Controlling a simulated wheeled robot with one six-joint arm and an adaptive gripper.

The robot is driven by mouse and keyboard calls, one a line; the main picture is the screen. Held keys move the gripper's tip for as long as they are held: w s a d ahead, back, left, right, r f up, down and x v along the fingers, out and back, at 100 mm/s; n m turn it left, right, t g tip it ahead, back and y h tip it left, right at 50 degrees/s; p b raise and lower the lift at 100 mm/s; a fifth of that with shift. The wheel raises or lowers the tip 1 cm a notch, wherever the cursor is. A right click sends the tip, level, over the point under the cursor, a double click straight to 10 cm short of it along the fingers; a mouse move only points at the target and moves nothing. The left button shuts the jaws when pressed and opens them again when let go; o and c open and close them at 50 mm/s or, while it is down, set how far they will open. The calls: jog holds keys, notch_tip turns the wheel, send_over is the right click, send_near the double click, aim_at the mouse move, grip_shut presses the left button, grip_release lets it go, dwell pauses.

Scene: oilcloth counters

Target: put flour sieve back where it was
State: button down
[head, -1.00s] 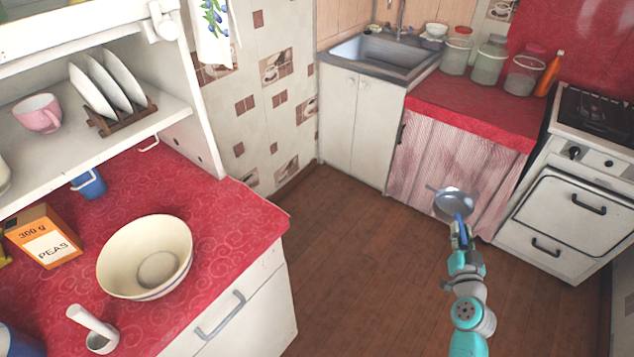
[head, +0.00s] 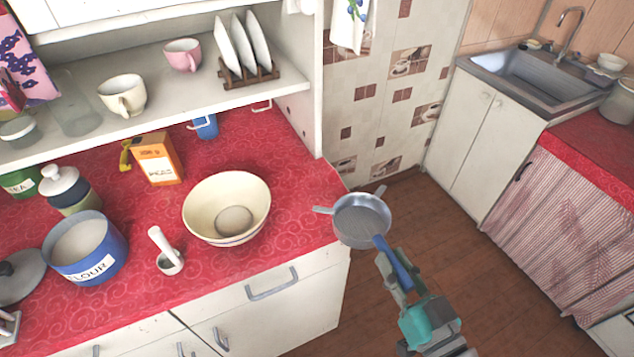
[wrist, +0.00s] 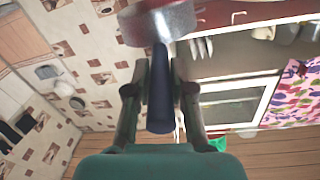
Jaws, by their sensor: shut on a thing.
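The flour sieve (head: 362,219) is a round grey metal sieve with a blue handle and small side lugs. My gripper (head: 392,268) is shut on its blue handle, and the sieve is held out in front of it near the right end of the red counter (head: 305,235). In the head view its bowl overlaps the counter's right edge; I cannot tell how high it is. In the wrist view the handle (wrist: 160,95) lies between the two fingers, and part of the metal bowl shows at the top. A cream bowl (head: 205,197) stands on the counter, left of the sieve.
A white scoop (head: 165,250), a blue flour canister (head: 90,250) and an orange peas box (head: 158,160) stand on the counter. A shelf (head: 190,95) with cups and a plate rack overhangs its back. Floor (head: 440,220) is free to the right.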

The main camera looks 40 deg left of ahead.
aim_at(352, 242)
jog(key=shift+n+g+y, duration=0.3)
jog(key=shift+n+g, duration=0.1)
jog(key=shift+g, duration=0.2)
jog(key=s+x, duration=0.1)
jog(key=x, duration=0.5)
jog(key=s+x, duration=0.1)
jog(key=x, duration=0.5)
jog(key=s+a+r+x, duration=0.1)
jog(key=x, duration=0.4)
jog(key=shift+w+a, duration=0.15)
jog(key=shift+a, duration=0.35)
jog(key=shift+f, duration=1.9)
jog(key=c, duration=1)
grip_release()
jog(key=v, duration=1.2)
